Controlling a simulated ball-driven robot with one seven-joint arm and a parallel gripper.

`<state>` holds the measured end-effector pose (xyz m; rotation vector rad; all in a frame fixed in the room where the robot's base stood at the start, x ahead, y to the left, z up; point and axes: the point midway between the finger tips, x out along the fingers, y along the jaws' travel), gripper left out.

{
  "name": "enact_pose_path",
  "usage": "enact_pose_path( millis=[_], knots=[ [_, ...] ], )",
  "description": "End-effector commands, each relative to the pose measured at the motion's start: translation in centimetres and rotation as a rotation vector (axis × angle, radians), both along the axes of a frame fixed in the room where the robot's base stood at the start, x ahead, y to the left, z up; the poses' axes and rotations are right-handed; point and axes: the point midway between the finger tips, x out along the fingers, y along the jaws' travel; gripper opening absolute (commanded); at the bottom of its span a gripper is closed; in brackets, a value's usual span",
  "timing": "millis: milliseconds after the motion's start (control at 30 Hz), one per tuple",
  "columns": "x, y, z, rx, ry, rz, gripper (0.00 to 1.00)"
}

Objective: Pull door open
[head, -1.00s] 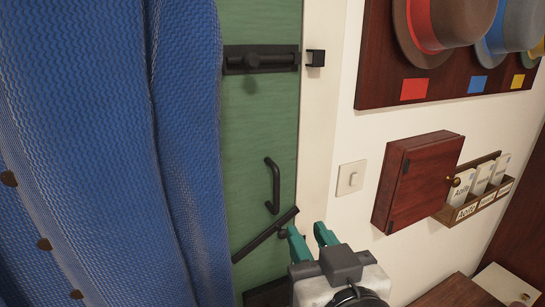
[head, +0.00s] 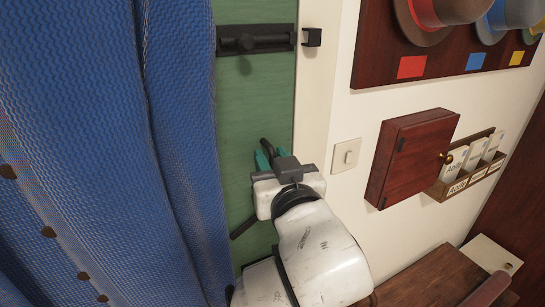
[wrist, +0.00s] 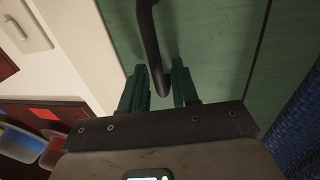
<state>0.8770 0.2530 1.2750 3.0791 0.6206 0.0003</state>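The green door (head: 255,95) stands closed against the pale frame, partly covered by a blue curtain. Its black pull handle (head: 268,147) is mostly hidden by my arm in the head view. In the wrist view, the handle (wrist: 150,45) runs down from the top edge, its lower part between the teal fingers. My gripper (wrist: 163,85) is open around the handle, with a gap at the right finger; contact at the left finger is unclear. In the head view, my gripper (head: 266,160) is at the handle. The tilted black lever (head: 243,228) below is mostly hidden.
A black sliding bolt (head: 255,39) sits high on the door, beside a keeper (head: 312,37) on the frame. The blue curtain (head: 110,150) hangs close left. A light switch (head: 346,155), red cabinet (head: 412,155) and wooden table (head: 425,280) are at right.

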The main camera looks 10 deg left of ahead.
Motion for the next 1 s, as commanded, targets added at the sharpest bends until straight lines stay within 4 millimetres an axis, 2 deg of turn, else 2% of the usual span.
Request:
enact_pose_path(
  millis=[267,567,1000],
  knots=[
    [0.13,0.02,-0.03,0.0,0.0,0.0,0.3],
    [0.11,0.02,-0.04,0.0,0.001,0.0,0.01],
    [0.1,0.02,-0.05,0.0,0.001,0.0,0.0]
  ],
)
